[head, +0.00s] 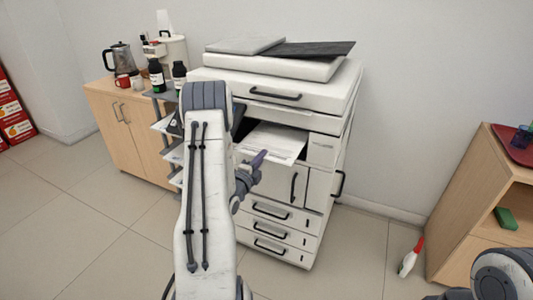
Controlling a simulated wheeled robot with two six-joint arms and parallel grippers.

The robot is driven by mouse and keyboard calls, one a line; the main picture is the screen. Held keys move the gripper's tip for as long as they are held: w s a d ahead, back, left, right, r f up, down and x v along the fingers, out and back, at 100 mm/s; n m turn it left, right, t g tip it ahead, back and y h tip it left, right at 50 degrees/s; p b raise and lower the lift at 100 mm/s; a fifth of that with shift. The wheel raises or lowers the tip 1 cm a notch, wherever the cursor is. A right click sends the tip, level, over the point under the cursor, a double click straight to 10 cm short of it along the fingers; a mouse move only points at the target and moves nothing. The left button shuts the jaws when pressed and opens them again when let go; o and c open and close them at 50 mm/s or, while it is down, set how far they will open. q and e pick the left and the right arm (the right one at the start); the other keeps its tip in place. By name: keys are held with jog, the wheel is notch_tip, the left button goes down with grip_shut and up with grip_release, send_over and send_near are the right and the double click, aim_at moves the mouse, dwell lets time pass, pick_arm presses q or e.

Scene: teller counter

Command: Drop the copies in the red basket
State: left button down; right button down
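White sheets of paper (275,141), which look like the copies, stick out of the output slot of a large white copier (285,95). My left gripper (259,160) is at the front edge of the sheets. One dark finger shows there, and my own arm hides much of the gripper, so I cannot tell whether it is open or shut on the paper. My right gripper is out of view; only part of my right arm shows at the bottom right. I cannot make out a red basket for certain.
A red tray-like item (515,146) lies on a wooden shelf unit (466,190) at right, with a green block (506,218) inside the unit. A red-and-white bottle (411,258) is on the floor. A wooden cabinet (105,118) with a kettle (119,58) stands at left.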

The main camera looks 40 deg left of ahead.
pick_arm(q)
jog(key=s, duration=0.1)
jog(key=s+d+r, duration=0.1)
jog(key=s, duration=0.1)
jog(key=s+r, duration=0.1)
jog(key=s, duration=0.1)
jog(key=shift+s+d, duration=0.15)
jog(key=shift+s, duration=0.05)
